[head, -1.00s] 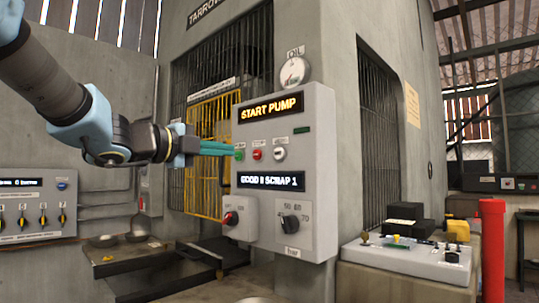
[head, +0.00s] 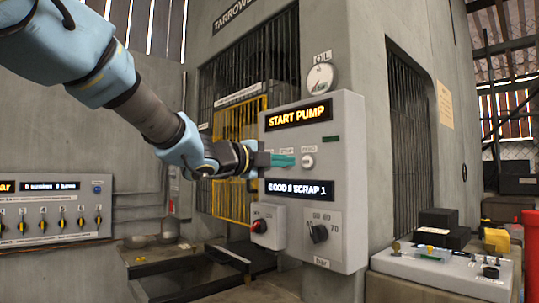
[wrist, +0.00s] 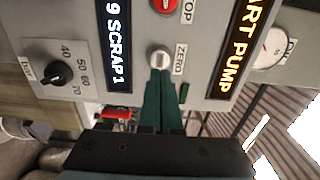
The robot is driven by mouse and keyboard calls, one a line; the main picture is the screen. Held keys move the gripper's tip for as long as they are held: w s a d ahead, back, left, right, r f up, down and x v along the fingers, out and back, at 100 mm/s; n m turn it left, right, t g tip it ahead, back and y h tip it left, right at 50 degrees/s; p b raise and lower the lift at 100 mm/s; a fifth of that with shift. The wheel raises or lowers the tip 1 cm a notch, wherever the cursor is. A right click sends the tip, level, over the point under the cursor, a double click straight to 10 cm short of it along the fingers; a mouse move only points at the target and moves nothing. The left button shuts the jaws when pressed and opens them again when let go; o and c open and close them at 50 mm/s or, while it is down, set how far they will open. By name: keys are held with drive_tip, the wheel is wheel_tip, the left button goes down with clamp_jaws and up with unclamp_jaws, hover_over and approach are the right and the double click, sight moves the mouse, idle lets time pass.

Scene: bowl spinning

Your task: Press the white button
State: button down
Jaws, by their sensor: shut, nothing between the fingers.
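The white button (head: 308,161) is a small round knob on the grey control panel (head: 347,120), under the lit "START PUMP" display. It also shows in the wrist view (wrist: 159,57), beside a "ZERO" label. My gripper (head: 295,160) has green fingers, held together with nothing between them. The fingertips are just left of the white button in the head view and right at its edge in the wrist view (wrist: 161,75). I cannot tell whether they touch it. The arm hides the green and red buttons in the head view; the red button (wrist: 165,4) shows in the wrist view.
A second display (head: 300,189) reads a good and scrap count. Below it are a red knob (head: 260,226) and a black dial (head: 319,233). A bench with a switch box (head: 440,262) is at right.

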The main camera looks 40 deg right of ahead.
sight(306, 162)
drive_tip(key=d+p, duration=0.1)
drive_tip(key=d, duration=0.3)
drive_tip(key=shift+s+d+r, duration=0.1)
drive_tip(key=shift+s, duration=0.05)
drive_tip(key=shift+d, duration=0.15)
